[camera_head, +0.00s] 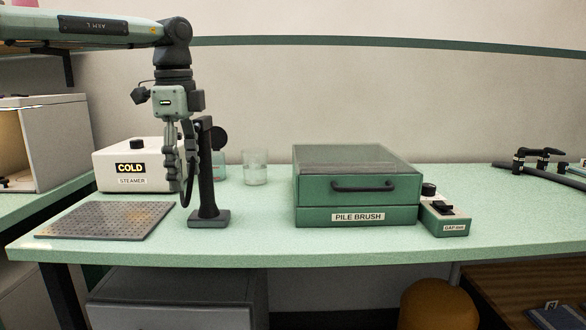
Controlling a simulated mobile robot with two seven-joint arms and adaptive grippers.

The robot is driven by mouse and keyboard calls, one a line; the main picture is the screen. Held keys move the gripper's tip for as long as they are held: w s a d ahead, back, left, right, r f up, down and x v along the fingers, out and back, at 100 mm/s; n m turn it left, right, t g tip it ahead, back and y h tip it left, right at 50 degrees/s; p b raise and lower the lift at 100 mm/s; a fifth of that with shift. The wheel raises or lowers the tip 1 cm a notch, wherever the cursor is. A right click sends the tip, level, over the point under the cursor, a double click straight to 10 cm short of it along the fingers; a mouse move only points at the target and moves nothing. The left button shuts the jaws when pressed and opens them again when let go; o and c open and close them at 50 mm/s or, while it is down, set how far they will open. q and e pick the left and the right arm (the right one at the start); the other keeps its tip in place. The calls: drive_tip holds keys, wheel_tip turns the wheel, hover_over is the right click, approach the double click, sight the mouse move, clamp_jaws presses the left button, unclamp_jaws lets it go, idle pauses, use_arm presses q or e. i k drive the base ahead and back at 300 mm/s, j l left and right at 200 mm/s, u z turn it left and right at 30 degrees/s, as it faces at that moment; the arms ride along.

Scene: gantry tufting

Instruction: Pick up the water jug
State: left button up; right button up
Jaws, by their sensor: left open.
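A clear container with water in its lower part, which looks like the water jug (255,169), stands upright on the green table left of the pile brush box. My left gripper (178,182) points down, open and empty, to the left of the jug. It hangs in front of the steamer and beside a dark upright stand (208,214). The stand and gripper partly overlap in the picture. My right gripper is not in view.
The white steamer (117,170) reads COLD. A perforated metal plate (105,220) lies at the front left. The green pile brush box (357,190) and a small control box (445,220) stand right of the jug. The table's front middle is clear.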

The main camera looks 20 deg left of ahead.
sight(255, 160)
drive_tip(key=z, duration=0.7)
drive_tip(key=i+z, duration=0.1)
drive_tip(key=z, duration=0.6)
drive_tip(key=j+z, duration=0.1)
drive_tip(key=z, duration=1.25)
drive_tip(key=j+z, duration=0.15)
drive_tip(key=z, duration=0.55)
drive_tip(key=j+z, duration=0.1)
drive_tip(key=z, duration=0.6)
drive_tip(key=j+z, duration=0.1)
drive_tip(key=z, duration=1.25)
drive_tip(key=k+u, duration=0.1)
drive_tip(key=u, duration=0.25)
drive_tip(key=k+u, duration=0.15)
drive_tip(key=u, duration=0.15)
drive_tip(key=k+j+u, duration=0.1)
drive_tip(key=u, duration=0.8)
drive_tip(key=k+u, duration=0.1)
drive_tip(key=u, duration=0.4)
drive_tip(key=j+u, duration=0.1)
drive_tip(key=u, duration=0.45)
drive_tip(key=j+u, duration=0.1)
drive_tip(key=u, duration=0.95)
drive_tip(key=j+u, duration=0.15)
drive_tip(key=u, duration=0.9)
drive_tip(key=j+u, duration=0.15)
drive_tip(key=u, duration=0.4)
